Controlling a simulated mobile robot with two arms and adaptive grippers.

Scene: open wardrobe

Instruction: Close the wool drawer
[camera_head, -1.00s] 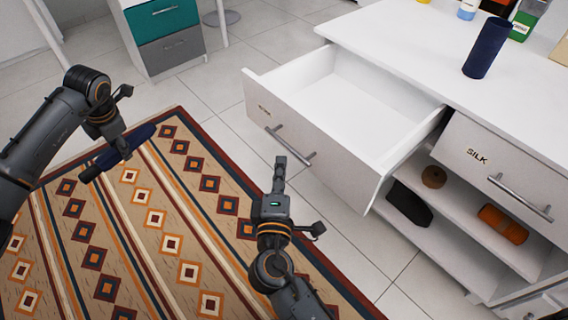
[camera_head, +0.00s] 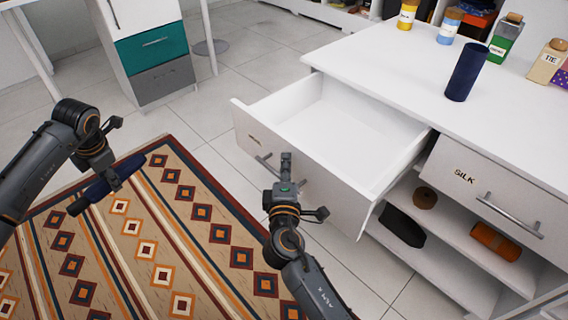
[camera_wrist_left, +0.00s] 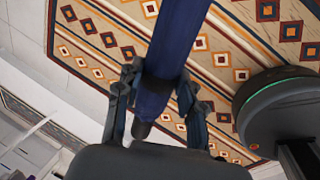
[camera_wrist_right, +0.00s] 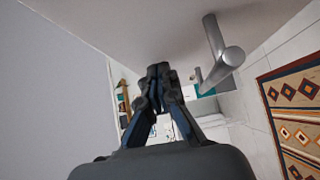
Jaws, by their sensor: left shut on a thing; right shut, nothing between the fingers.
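The open drawer (camera_head: 256,163) sticks far out of the white cabinet and looks empty inside. Its front has a label too small to read and a bar handle (camera_head: 262,163), partly hidden by my right gripper. My right gripper (camera_head: 286,156) is shut and empty, up against or just in front of the drawer front. In the right wrist view its fingertips (camera_wrist_right: 158,72) are beside the handle (camera_wrist_right: 222,55), not around it. My left gripper (camera_head: 108,176) is shut on a dark blue roll (camera_head: 82,202), held above the rug; the roll also shows in the left wrist view (camera_wrist_left: 175,45).
The cabinet top (camera_head: 390,65) carries an upright dark blue cylinder (camera_head: 466,72) and several bottles at the back. A shut drawer labelled SILK (camera_head: 490,190) is to the right, above shelves with a few items. A patterned rug (camera_head: 150,260) covers the floor at left.

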